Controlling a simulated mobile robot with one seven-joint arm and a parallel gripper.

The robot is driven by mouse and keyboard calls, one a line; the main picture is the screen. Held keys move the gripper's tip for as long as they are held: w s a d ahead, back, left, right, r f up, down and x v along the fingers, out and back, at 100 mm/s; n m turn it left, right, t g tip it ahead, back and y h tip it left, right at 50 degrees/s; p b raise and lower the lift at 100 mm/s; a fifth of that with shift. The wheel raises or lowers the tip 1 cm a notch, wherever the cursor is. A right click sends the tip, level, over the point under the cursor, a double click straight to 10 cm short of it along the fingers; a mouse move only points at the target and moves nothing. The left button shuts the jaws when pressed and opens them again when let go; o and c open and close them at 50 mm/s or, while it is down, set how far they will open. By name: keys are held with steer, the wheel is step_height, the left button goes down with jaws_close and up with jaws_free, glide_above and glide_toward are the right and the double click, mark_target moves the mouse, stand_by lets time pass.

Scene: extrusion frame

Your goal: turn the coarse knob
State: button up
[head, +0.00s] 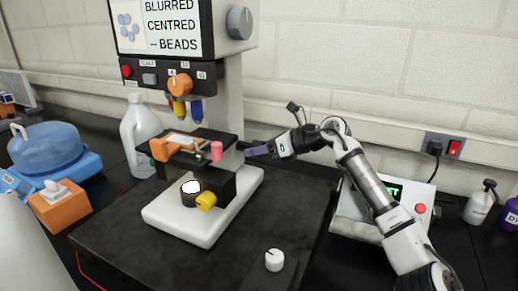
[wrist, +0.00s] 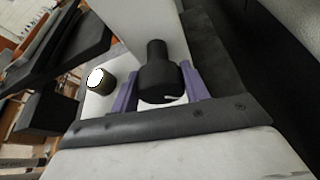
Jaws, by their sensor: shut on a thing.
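The coarse knob (wrist: 158,84) is a wide dark cylinder with a narrower dark cylinder beyond it, in the middle of the wrist view. My gripper (wrist: 159,78) has its two purple fingers on either side of it, shut on it. In the head view my gripper (head: 258,150) reaches in from the right to the side of the white microscope (head: 228,110). The knob is hidden or too dark to make out there.
The microscope has an orange dial (head: 180,84), a pink knob (head: 217,151), a yellow knob (head: 206,201) and a lit lamp (head: 191,187). A white jug (head: 139,138) stands left of it. A white-topped knob (head: 274,260) is in front. Dark bench lies clear between.

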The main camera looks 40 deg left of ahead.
steer(key=shift+m+g, duration=0.5)
steer(key=shift+m, duration=0.3)
steer(key=o, duration=1)
steer(key=shift+c, duration=0.2)
steer(key=b+v, duration=0.3)
steer(key=v, duration=1)
steer(key=shift+w+d+r+b, duration=0.25)
steer(key=shift+d+b, duration=0.05)
steer(key=shift+b, duration=0.1)
